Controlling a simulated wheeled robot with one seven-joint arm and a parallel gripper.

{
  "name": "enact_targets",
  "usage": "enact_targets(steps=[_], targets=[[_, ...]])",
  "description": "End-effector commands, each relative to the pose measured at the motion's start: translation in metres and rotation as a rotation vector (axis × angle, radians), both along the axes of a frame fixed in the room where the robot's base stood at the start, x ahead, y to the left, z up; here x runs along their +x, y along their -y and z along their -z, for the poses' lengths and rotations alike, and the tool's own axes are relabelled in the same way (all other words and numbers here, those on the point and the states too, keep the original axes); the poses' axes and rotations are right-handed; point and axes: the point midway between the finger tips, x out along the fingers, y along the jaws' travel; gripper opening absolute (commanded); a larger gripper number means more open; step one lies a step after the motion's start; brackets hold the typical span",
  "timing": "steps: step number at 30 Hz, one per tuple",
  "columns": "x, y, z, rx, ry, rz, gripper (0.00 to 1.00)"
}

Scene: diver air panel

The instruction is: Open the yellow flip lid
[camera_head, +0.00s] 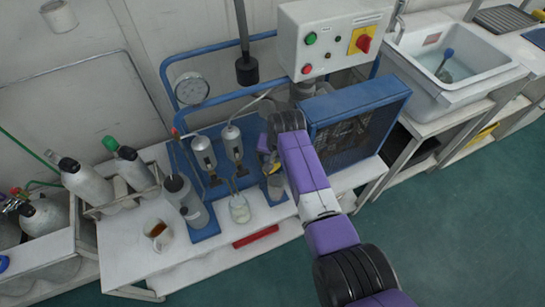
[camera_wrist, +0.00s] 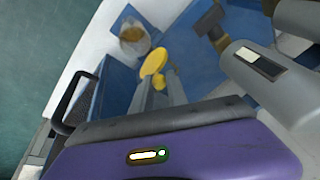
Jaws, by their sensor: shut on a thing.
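The yellow flip lid (camera_wrist: 154,61) shows in the wrist view as a round yellow disc with a short yellow part below it. My gripper (camera_wrist: 157,88) has its grey fingertips close around that lower yellow part, shut on it. In the head view my gripper (camera_head: 268,157) is at the blue panel, and a little yellow (camera_head: 273,168) shows beside it. A small grey container (camera_head: 276,187) stands just below. My arm hides part of this area, and how far the lid is tilted is hard to tell.
A grey cylinder (camera_wrist: 268,66) is close on the right in the wrist view. A round cup (camera_wrist: 134,41) lies beyond the lid. The blue caged unit (camera_head: 355,125) stands right of my arm. A jar (camera_head: 239,208) and red bar (camera_head: 256,237) are on the bench.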

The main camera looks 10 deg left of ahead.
Motion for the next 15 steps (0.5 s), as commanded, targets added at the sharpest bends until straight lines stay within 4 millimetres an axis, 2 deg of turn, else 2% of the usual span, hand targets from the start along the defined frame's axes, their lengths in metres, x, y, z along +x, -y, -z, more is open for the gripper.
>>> enact_targets(steps=[7,8,10,15], targets=[[0.0021,-0.0030,-0.0034,0.005,0.008,-0.002,0.00],[0.0021,-0.0031,-0.0034,0.005,0.008,-0.002,0.20],[0.0019,-0.0029,-0.0032,0.005,0.007,-0.002,0.34],[0.0011,-0.0020,-0.0021,0.003,0.004,-0.002,0.36]])
